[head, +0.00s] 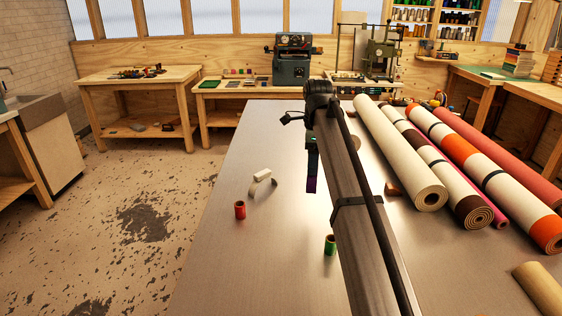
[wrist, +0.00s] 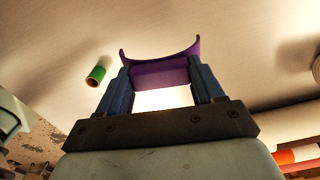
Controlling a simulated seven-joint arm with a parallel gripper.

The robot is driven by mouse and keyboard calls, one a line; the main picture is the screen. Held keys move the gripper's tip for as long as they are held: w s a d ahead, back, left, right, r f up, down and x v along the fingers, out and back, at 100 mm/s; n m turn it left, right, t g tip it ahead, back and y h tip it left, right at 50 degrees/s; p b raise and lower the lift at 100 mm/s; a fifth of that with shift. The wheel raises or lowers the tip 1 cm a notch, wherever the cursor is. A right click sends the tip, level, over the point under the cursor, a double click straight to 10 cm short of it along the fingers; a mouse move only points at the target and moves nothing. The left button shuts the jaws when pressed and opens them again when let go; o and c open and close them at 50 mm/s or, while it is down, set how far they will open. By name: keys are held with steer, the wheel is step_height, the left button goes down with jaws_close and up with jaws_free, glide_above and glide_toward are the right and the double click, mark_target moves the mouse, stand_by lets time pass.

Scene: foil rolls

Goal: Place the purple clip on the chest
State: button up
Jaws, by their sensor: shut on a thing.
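The purple clip (wrist: 165,72) is a curved piece with two upturned ends, held between the blue-grey fingers of my gripper (wrist: 162,85) in the wrist view. In the head view only a small dark purple part of the clip (head: 311,186) shows below my gripper (head: 312,165), above the metal table (head: 230,270). My arm crosses the middle of the table and hides part of it. I cannot make out a chest for certain in either view.
A red spool (head: 240,210) and a cream curved piece (head: 263,182) are left of my arm. A green spool (head: 330,245) is beside it. A small brown block (head: 393,188) and several long rolls (head: 400,150) lie to the right. The table's front left is clear.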

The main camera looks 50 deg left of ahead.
steer(key=shift+n, duration=0.6)
steer(key=shift+f, duration=5)
steer(key=shift+f, duration=0.1)
steer(key=o, duration=1.3)
step_height(320, 180, up, 12)
steer(key=shift+r, duration=0.15)
